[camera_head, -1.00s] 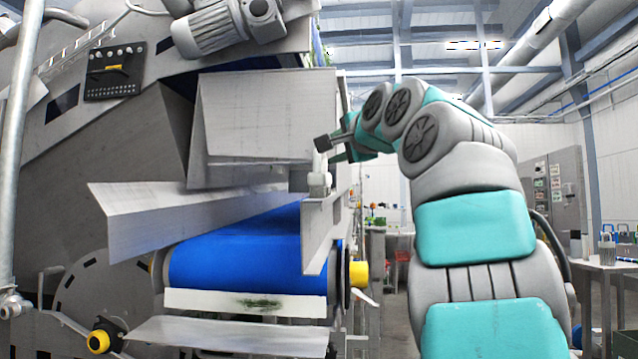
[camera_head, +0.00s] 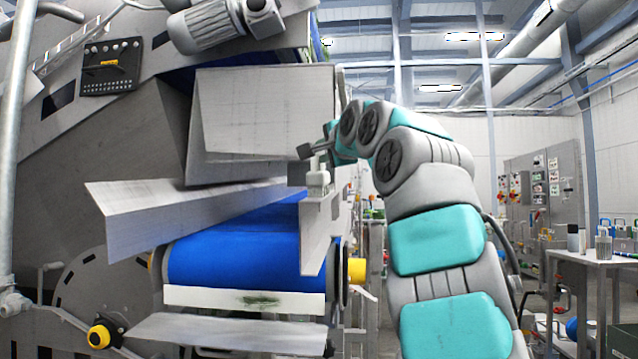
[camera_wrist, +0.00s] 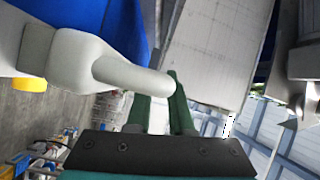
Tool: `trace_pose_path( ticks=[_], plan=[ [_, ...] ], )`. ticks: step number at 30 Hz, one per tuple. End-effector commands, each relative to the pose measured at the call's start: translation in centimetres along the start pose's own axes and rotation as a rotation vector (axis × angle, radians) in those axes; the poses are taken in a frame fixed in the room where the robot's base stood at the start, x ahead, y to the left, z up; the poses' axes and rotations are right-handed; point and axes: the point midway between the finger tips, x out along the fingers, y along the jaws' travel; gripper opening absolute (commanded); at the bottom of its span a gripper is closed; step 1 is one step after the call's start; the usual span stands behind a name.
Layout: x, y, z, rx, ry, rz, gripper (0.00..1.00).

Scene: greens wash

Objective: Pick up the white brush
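The white brush (camera_head: 318,178) stands at the top of a metal side plate beside the blue conveyor in the head view. In the wrist view its white body (camera_wrist: 85,62) is large and close, with a rounded handle pointing right towards my fingers. My gripper (camera_wrist: 160,100) has two green fingers with a gap between them. The handle end overlaps the fingertips in the picture and hides part of the left finger. I cannot tell whether they touch. In the head view my gripper (camera_head: 316,150) is just above the brush; its fingers are partly hidden there.
The blue conveyor belt (camera_head: 235,250) lies left of the brush, under a sloping metal chute (camera_head: 180,215). A grey metal hood (camera_head: 265,115) hangs close behind my gripper. A metal table (camera_head: 600,262) with several items stands at the right.

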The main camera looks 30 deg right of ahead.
Motion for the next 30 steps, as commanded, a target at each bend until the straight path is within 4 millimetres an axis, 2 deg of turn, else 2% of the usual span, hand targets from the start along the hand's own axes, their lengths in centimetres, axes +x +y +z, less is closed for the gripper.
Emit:
trace_pose_path(
  ticks=[3,30],
  plan=[
    [0.01,0.03,0.01,0.000,0.000,0.001,0.00],
    [0.02,0.06,0.00,0.000,0.000,0.001,0.00]
  ],
)
